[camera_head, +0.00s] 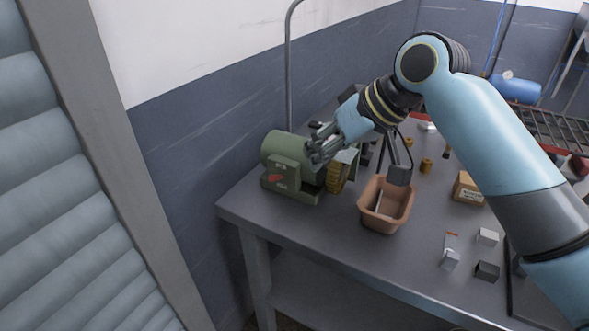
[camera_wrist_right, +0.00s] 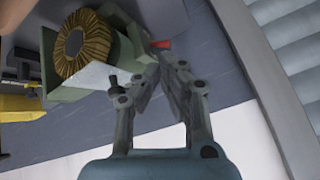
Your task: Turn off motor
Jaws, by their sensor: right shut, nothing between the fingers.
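The green motor (camera_head: 283,160) stands on the left end of the grey table, with a red switch (camera_head: 276,178) on its front face. A yellow-brown brush wheel (camera_head: 338,172) sits at its right side. My right gripper (camera_head: 313,157) is shut and empty, at the motor's right end in the head view. In the right wrist view, the brush wheel (camera_wrist_right: 82,45) is at upper left and my right gripper (camera_wrist_right: 160,62) has its fingertips together close to the red switch (camera_wrist_right: 161,44). Whether they touch it I cannot tell. My left gripper is not in view.
A terracotta-coloured bin (camera_head: 386,205) stands just right of the motor. Several small metal blocks (camera_head: 487,270) and a cardboard box (camera_head: 467,188) lie further right on the table (camera_head: 330,238). A wall stands close behind the motor.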

